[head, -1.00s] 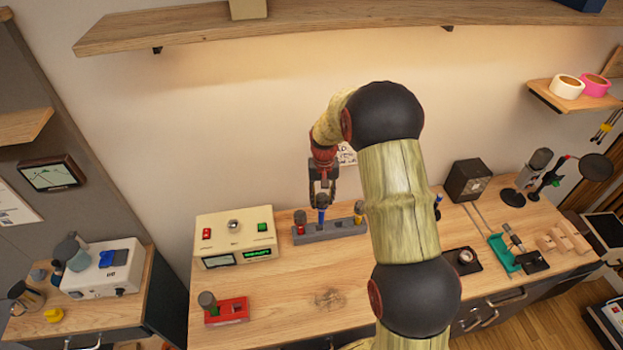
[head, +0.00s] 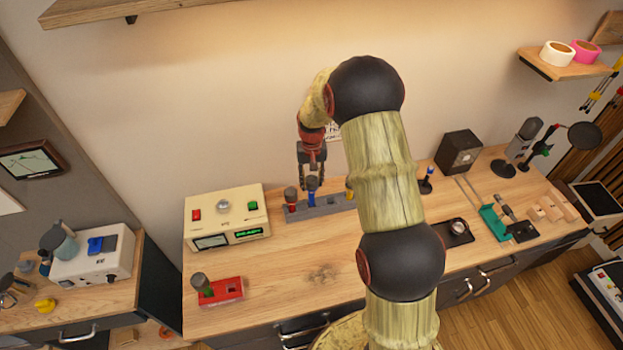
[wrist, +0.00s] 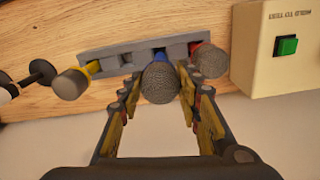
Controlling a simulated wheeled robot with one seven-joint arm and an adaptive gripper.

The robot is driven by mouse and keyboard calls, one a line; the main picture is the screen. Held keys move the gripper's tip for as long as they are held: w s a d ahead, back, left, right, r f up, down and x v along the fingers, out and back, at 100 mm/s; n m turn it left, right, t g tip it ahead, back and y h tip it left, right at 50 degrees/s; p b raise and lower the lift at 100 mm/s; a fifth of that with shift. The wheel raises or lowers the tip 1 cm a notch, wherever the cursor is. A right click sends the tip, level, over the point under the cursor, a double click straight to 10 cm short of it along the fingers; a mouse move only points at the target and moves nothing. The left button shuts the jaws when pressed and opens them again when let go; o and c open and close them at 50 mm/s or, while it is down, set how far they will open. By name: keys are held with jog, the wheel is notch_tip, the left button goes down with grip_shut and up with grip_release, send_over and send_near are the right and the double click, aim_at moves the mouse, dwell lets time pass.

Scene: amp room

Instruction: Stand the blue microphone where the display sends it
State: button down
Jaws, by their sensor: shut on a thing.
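The blue microphone (head: 312,196) stands upright at the grey slotted rack (head: 328,209) on the bench; its dark mesh head points up. My gripper (head: 312,178) is shut on it from above. In the wrist view the blue microphone (wrist: 160,80) sits between my two fingers (wrist: 161,92), its lower end at the rack (wrist: 110,60); how deep it sits is hidden. The red microphone (head: 291,198) is close beside it. The yellow microphone (head: 350,193) is at the other end, partly behind my arm.
A red holder (head: 225,291) with a dark-headed microphone (head: 203,285) stands at the front left. A small blue item (head: 426,182) stands on a dark base right of my arm. A black box (head: 459,152) and a green holder (head: 493,222) are further right. The middle bench front is clear.

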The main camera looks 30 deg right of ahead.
jog(key=shift+f+b, duration=1)
jog(key=shift+f, duration=0.8)
jog(key=c, duration=1.2)
grip_release()
notch_tip(320, 180, up, 12)
jog(key=shift+f, duration=0.1)
jog(key=s+a+r+n+t+b, duration=0.1)
jog(key=s+a+b, duration=0.3)
jog(key=s, duration=0.7)
jog(key=s+a+r+n+t+b, duration=0.1)
jog(key=s+a+t+b, duration=0.1)
jog(key=s+a+b, duration=0.2)
jog(key=s+a+r+n+t+b, duration=0.1)
jog(key=s+a+b, duration=0.3)
jog(key=s+b, duration=0.5)
jog(key=shift+s+a+r+n+t, duration=0.15)
jog(key=shift+s+t, duration=0.1)
jog(key=shift+s, duration=1.3)
jog(key=shift+s+a+r+n+t, duration=0.15)
jog(key=shift+s+t, duration=0.15)
jog(key=shift+s, duration=1.2)
jog(key=shift+s+a+r+n+t, duration=0.15)
jog(key=shift+s+t, duration=0.1)
jog(key=shift+s, duration=1.3)
